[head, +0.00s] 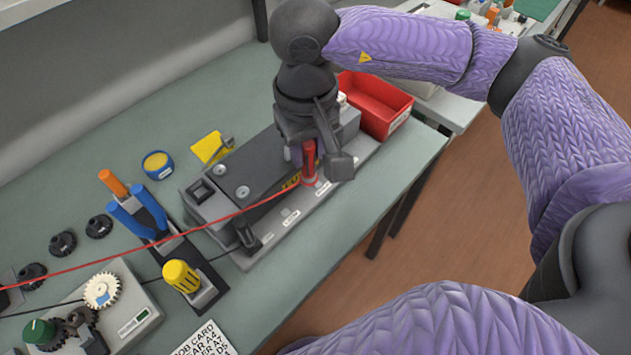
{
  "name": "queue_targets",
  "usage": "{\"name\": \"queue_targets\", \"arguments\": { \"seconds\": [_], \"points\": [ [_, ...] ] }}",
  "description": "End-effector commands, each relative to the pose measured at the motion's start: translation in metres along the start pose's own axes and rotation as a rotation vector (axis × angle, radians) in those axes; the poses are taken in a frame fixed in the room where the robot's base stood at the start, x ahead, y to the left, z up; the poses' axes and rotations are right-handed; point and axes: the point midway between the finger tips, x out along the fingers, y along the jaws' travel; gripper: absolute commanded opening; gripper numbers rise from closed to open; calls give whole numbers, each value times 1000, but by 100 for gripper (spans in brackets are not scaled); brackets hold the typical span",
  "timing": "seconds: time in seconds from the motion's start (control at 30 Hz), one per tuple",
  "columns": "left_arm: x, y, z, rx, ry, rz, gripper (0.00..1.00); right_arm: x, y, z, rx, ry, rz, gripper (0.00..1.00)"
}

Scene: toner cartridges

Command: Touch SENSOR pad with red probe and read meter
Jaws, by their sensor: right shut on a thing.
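My right gripper (318,157) points down over the right part of the grey test fixture (268,246) and is shut on the red probe (309,166). The probe stands roughly upright, its lower end at the fixture's front strip beside small white labels (291,217). I cannot tell whether its tip touches a pad, and the label text is too small to read. A red lead runs from the probe to the left edge. A dark cartridge (235,172) lies in the fixture, partly hidden by my gripper. A black probe (246,236) stands at the fixture's front left. No meter display is visible. My left gripper is not in view.
A red bin (375,104) stands just behind my right gripper. A tool holder (166,246) with blue-handled pliers and a yellow-handled tool (181,276) is left of the fixture. Gears, a blue-yellow tin (158,164) and a job card (203,341) lie around. The back left table is clear.

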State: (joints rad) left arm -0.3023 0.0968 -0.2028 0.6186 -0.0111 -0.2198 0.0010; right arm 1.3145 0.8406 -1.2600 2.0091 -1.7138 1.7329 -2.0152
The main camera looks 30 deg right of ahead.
Motion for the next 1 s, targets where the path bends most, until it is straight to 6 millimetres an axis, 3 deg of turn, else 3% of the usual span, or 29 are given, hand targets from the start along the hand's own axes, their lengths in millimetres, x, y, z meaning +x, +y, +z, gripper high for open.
{"name": "queue_targets", "arguments": {
  "seconds": [0.5,0.67,0.8,0.9,1.0],
  "points": [
    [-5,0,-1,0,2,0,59,-2,0,-4,25,-1,-1,0],
    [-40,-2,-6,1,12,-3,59,-3,7,-35,261,-7,-1,0],
    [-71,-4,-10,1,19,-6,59,17,27,-58,525,-8,1,0],
    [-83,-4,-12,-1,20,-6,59,34,42,-63,655,-5,1,0],
    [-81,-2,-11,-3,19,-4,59,48,48,-64,700,-2,0,0]
  ]
}}
